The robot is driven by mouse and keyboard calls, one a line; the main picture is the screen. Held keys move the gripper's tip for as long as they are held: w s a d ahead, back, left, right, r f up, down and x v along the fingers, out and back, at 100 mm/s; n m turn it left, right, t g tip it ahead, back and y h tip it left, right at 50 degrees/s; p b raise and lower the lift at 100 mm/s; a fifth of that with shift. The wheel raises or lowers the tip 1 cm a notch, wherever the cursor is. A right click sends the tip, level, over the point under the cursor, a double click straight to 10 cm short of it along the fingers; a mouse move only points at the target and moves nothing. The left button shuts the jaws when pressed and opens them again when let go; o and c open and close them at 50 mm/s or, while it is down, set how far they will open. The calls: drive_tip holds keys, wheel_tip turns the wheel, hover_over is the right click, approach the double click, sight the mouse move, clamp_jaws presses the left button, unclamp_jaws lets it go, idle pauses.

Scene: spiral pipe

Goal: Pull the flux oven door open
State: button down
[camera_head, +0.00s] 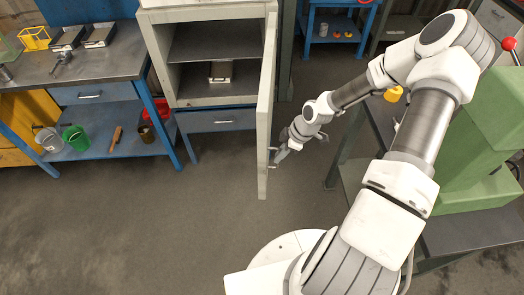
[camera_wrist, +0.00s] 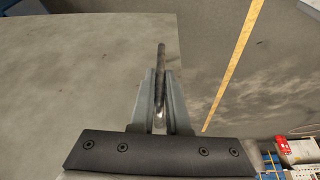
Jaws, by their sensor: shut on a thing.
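The flux oven (camera_head: 215,55) is a pale grey cabinet at the top centre of the head view. Its door (camera_head: 266,100) stands wide open, swung out toward me and seen nearly edge-on. Inside are a shelf and a small dark box (camera_head: 221,71). My gripper (camera_head: 279,153) is at the door's outer face near its lower end. In the wrist view my gripper (camera_wrist: 160,100) is shut on the door handle (camera_wrist: 161,65), a dark bar between the two fingers. The door's face (camera_wrist: 80,60) fills the left of that view.
A blue workbench (camera_head: 100,70) with trays and buckets stands left of the oven. A green machine (camera_head: 485,150) on a dark table is at the right, close to my arm. A blue drawer (camera_head: 217,120) is under the oven. The floor (camera_head: 130,220) in front is clear.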

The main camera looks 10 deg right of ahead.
drive_tip(key=s+d+n+g+p, duration=0.1)
drive_tip(key=d+n, duration=0.1)
drive_tip(key=d, duration=1.5)
drive_tip(key=shift+d+p, duration=0.15)
drive_tip(key=shift+p, duration=0.25)
drive_tip(key=c, duration=0.9)
unclamp_jaws()
drive_tip(key=shift+s, duration=0.1)
drive_tip(key=b+v, duration=0.1)
drive_tip(key=v, duration=1.6)
drive_tip(key=shift+d, duration=0.2)
drive_tip(key=shift+r, duration=0.15)
